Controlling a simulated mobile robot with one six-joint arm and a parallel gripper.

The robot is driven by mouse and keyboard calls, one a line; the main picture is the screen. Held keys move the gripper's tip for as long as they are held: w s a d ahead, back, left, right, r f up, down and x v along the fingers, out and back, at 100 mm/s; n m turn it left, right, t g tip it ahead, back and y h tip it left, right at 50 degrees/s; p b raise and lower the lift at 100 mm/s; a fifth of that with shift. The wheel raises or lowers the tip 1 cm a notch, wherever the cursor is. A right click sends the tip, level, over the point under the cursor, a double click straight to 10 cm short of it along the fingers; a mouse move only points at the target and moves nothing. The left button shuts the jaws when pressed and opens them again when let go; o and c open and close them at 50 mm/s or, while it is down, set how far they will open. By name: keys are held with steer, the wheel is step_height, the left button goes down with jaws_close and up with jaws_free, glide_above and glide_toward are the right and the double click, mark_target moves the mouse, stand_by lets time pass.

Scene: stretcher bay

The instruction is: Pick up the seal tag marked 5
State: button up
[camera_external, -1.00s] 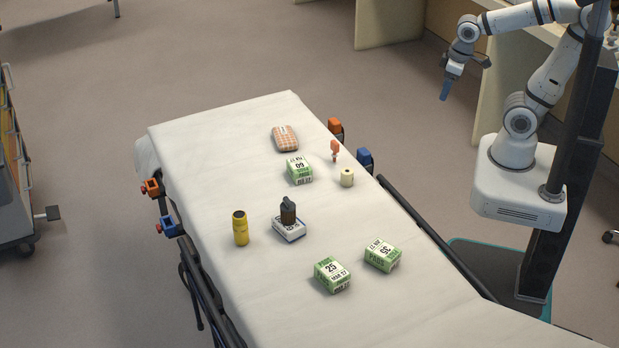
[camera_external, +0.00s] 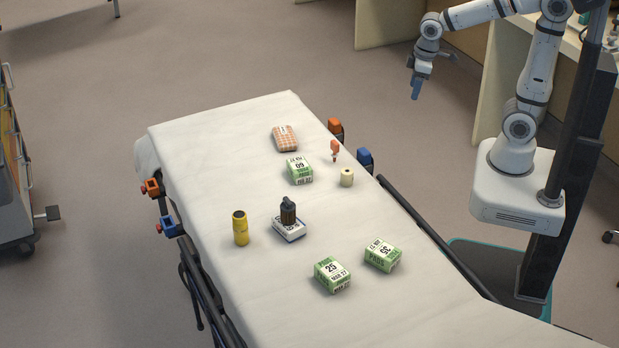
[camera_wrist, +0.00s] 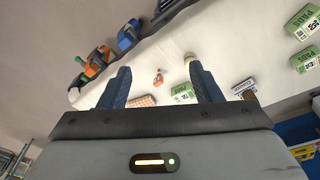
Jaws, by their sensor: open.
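A small orange tag (camera_external: 335,149) stands on the white stretcher sheet near its right edge, beside a cream roll. No number on it is legible. It also shows in the wrist view (camera_wrist: 158,78), small, beyond and between my fingers. My gripper (camera_external: 415,94) is open and empty, high up to the right of the stretcher, well apart from the tag. Its two blue fingers stand apart in the wrist view (camera_wrist: 158,88).
On the sheet (camera_external: 215,160) lie a checkered pack (camera_external: 285,138), several green-white boxes, a cream roll (camera_external: 347,177), a yellow cylinder (camera_external: 240,229) and a dark bottle (camera_external: 288,211) at a white box (camera_external: 289,231). Orange (camera_external: 336,127) and blue (camera_external: 365,157) clamps sit on the edge near the tag.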

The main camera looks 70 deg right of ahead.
steer(key=w+a+f+n+g+b, duration=0.1)
steer(key=w+f+n, duration=0.1)
steer(key=w+f, duration=0.35)
steer(key=w+f+n+b, duration=0.1)
steer(key=w+f+b, duration=0.15)
steer(key=w, duration=0.55)
steer(key=n+b, duration=0.1)
steer(key=n, duration=0.3)
glide_above(335, 151)
steer(key=d, duration=0.1)
steer(key=shift+g, duration=0.4)
steer(key=f, duration=1.3)
steer(key=shift+w+d+f, duration=0.1)
steer(key=shift+w+d, duration=0.05)
steer(key=shift+w, duration=0.25)
steer(key=f, duration=0.8)
steer(key=shift+s+d+b, duration=0.1)
steer(key=shift+d+b, duration=0.1)
steer(key=shift+b, duration=0.15)
steer(key=shift+c, duration=0.5)
steer(key=c, duration=0.9)
steer(key=shift+c, duration=0.2)
